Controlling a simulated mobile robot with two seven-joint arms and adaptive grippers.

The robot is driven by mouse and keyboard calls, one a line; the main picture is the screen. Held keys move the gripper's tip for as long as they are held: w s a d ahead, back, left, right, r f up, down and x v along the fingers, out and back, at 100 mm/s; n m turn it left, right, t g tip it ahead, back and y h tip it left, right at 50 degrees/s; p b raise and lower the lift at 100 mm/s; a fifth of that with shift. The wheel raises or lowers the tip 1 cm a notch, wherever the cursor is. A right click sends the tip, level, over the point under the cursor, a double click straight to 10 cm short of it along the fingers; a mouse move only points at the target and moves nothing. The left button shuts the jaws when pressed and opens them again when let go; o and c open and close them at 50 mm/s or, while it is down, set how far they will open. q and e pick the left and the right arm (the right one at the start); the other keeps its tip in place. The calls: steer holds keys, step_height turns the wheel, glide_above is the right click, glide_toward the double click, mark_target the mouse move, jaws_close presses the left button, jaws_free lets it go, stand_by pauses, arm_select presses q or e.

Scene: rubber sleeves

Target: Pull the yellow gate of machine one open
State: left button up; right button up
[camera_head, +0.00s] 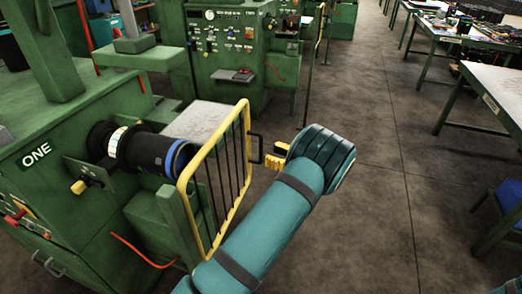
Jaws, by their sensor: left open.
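The yellow gate (181,185) of machine one is a yellow frame with dark upright bars. It stands upright beside the end of the black roller (150,150) on the green machine (60,125) marked ONE. A small black handle (260,147) sticks out from the gate's right side. My left gripper (272,155), with yellow and black fingers, is open just right of the handle and points left at it. Whether the fingers touch the handle is too small to tell. My teal left forearm crosses in front of the gate's lower right corner. My right gripper is not in view.
A second green machine (235,55) with a control panel stands behind. Work tables (497,85) line the right side, with a blue bin (510,200) at the right edge. The concrete floor (380,130) right of the gate is clear.

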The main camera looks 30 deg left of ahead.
mark_target(261, 160)
arm_select(q)
steer(key=shift+s+a, duration=0.1)
steer(key=shift+a, duration=2.25)
jaws_close()
